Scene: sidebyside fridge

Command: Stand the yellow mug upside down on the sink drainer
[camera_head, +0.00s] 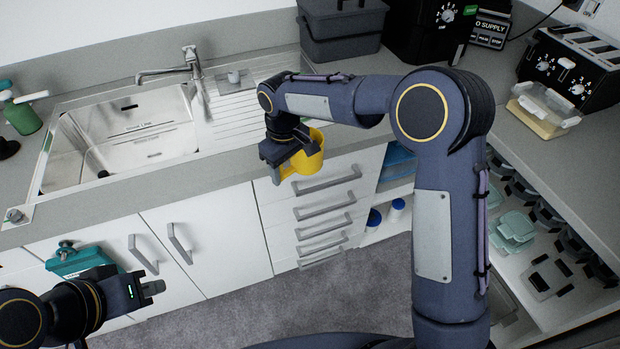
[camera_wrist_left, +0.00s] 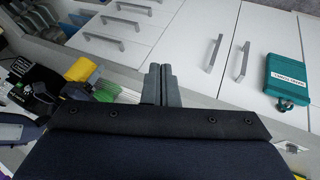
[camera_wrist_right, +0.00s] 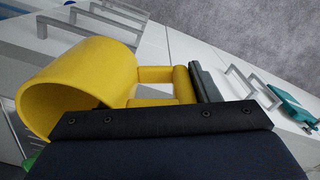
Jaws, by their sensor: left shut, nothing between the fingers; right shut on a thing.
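The yellow mug (camera_head: 309,158) is in my right gripper (camera_head: 279,164), in front of the counter edge and above the drawers. In the right wrist view the mug (camera_wrist_right: 85,80) is tilted, its wide open mouth facing the lower left. The fingers (camera_wrist_right: 203,82) are shut on its handle (camera_wrist_right: 165,85). The ribbed sink drainer (camera_head: 245,105) lies right of the sink basin, behind and left of the mug. My left gripper (camera_head: 152,288) is shut and empty, low in front of the cabinet doors; its fingers (camera_wrist_left: 161,85) show together in the left wrist view.
The sink basin (camera_head: 130,140) has a tall faucet (camera_head: 180,68) behind it. A small grey item (camera_head: 234,78) sits at the drainer's back. A grey bin (camera_head: 342,30) stands right of the drainer. A teal case (camera_head: 80,258) hangs at the cabinet front near my left gripper.

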